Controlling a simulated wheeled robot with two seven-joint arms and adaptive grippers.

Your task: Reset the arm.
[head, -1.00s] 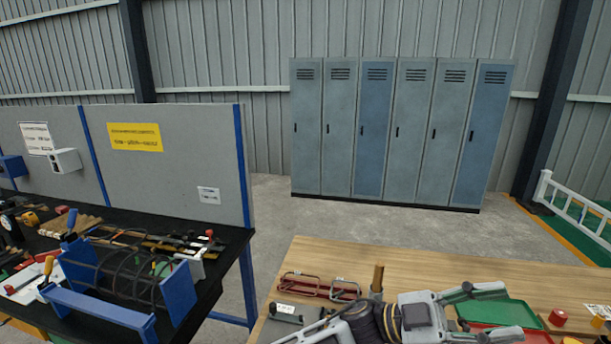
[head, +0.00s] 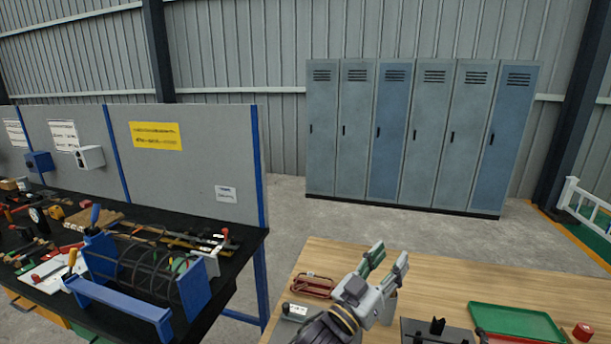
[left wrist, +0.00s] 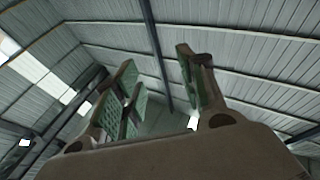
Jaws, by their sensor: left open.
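My left gripper (head: 384,262) is raised over the wooden table (head: 425,275) in the head view. Its two fingers point up and to the right, apart, with nothing between them. In the left wrist view the open fingers (left wrist: 160,90) point up at the roof, and the space between them is empty. My right gripper is in neither view.
The table holds red-handled wire pieces (head: 312,284), a green tray (head: 515,322), a dark fixture (head: 437,328) and a red object (head: 582,332). A black bench (head: 235,245) at left carries a blue rebar cage frame (head: 118,310) and tools. Lockers (head: 420,135) stand behind.

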